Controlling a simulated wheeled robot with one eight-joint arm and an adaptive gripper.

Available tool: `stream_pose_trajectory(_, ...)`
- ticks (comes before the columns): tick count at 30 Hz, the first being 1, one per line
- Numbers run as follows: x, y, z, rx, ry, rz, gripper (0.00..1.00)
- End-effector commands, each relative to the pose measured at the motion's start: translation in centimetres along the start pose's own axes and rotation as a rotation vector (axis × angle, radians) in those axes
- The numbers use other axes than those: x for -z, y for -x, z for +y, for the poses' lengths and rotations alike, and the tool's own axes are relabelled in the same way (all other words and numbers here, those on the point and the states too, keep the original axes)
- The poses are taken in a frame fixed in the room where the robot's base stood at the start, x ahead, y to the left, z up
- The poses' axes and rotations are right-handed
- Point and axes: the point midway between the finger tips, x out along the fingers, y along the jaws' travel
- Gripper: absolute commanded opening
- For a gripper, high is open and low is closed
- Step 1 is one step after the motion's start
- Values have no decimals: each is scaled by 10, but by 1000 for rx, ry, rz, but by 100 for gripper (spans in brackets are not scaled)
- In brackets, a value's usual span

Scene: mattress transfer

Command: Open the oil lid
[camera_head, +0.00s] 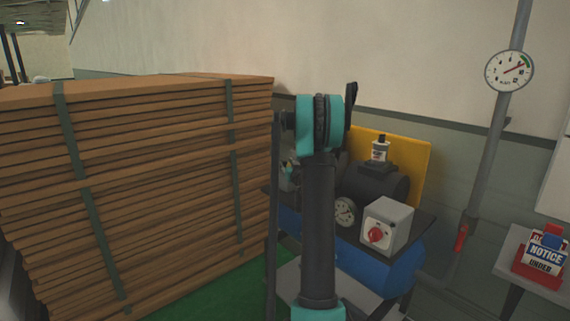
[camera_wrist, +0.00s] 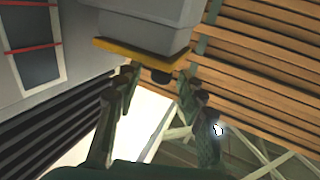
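A small white bottle with a black cap (camera_head: 381,139), perhaps the oil lid, stands on top of a dark motor on the blue compressor (camera_head: 375,267), in the head view. The bottle looks upright and its cap is on. My gripper (camera_wrist: 157,84) is open in the wrist view, its dark fingers spread with nothing held between them. A grey body with a yellow plate (camera_wrist: 140,56) and a short black piece under it lies beyond the fingertips; I cannot tell what it is. In the head view my arm hides part of the compressor, and I cannot make out the gripper clearly.
A tall strapped stack of wooden boards (camera_head: 150,190) fills the left. A grey box with a red knob (camera_head: 386,226) and a gauge (camera_head: 345,212) sit on the compressor's front. A pipe with a pressure gauge (camera_head: 509,71) and a table with a notice sign (camera_head: 543,258) are at right.

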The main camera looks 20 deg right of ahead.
Motion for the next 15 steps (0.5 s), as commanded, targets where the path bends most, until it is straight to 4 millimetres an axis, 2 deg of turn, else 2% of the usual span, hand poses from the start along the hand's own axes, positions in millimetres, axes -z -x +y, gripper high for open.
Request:
stream_pose_trajectory(5,0,-12,-1,1,0,0,40)
stream_pose_trajectory(14,0,-13,-1,1,0,0,40)
stream_pose_trajectory(15,0,-13,0,1,0,0,35)
